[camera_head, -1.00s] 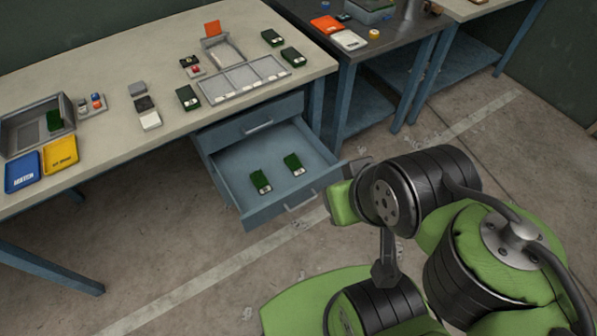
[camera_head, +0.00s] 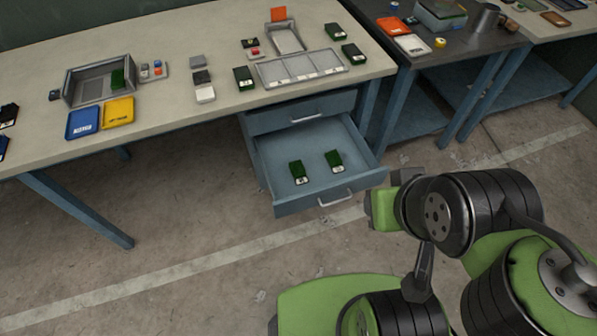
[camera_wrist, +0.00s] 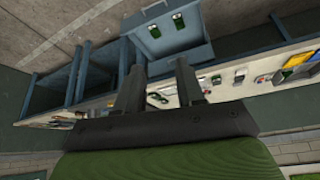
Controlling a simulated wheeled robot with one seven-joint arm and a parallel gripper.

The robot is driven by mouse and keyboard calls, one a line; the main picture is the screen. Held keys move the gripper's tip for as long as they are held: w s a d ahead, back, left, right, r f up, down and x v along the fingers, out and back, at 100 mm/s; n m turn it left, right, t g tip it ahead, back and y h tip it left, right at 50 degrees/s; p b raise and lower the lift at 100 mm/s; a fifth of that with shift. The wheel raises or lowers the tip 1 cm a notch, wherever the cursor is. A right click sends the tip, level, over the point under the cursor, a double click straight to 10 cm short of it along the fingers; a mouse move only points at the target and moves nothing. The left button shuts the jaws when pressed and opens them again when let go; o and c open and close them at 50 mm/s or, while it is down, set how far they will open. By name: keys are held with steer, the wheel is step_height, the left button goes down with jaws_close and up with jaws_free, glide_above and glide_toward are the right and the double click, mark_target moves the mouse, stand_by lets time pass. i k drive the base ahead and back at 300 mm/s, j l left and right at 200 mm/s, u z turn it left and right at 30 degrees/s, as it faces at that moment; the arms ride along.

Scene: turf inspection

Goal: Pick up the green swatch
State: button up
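Several green swatches with white labels are in view. Two swatches, a left one (camera_head: 297,172) and a right one (camera_head: 334,160), lie in the open blue drawer (camera_head: 288,203). Others lie on the bench top: one (camera_head: 244,77) left of the compartment tray, and two (camera_head: 335,32) (camera_head: 352,54) at its right end. Another green piece (camera_head: 118,79) is in the grey bin. In the wrist view my gripper (camera_wrist: 158,84) has its two fingers apart with nothing between them. The drawer swatches show beyond the fingers in the wrist view (camera_wrist: 154,31). My gripper is clear of the drawer.
The bench (camera_head: 215,112) also holds the grey bin (camera_head: 70,88), blue (camera_head: 83,124) and yellow (camera_head: 118,112) trays, and the compartment tray (camera_head: 300,67). A dark table (camera_head: 470,43) stands to the right. The floor before the drawer is open.

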mark_target(296, 167)
steer(key=i+l+u, duration=0.15)
steer(key=u, duration=0.3)
steer(key=i+l+u, duration=0.1)
steer(key=l+u, duration=0.25)
steer(key=u, duration=0.15)
steer(key=i+l+u, duration=0.1)
steer(key=l+u, duration=0.2)
steer(key=u, duration=0.15)
steer(key=l+u, duration=0.3)
steer(key=u, duration=0.2)
steer(key=l+u, duration=0.3)
steer(key=u, duration=0.15)
steer(key=k+l+u, duration=0.1)
steer(key=l+u, duration=0.2)
steer(key=u, duration=0.2)
steer(key=k+l, duration=0.1)
steer(key=l, duration=0.15)
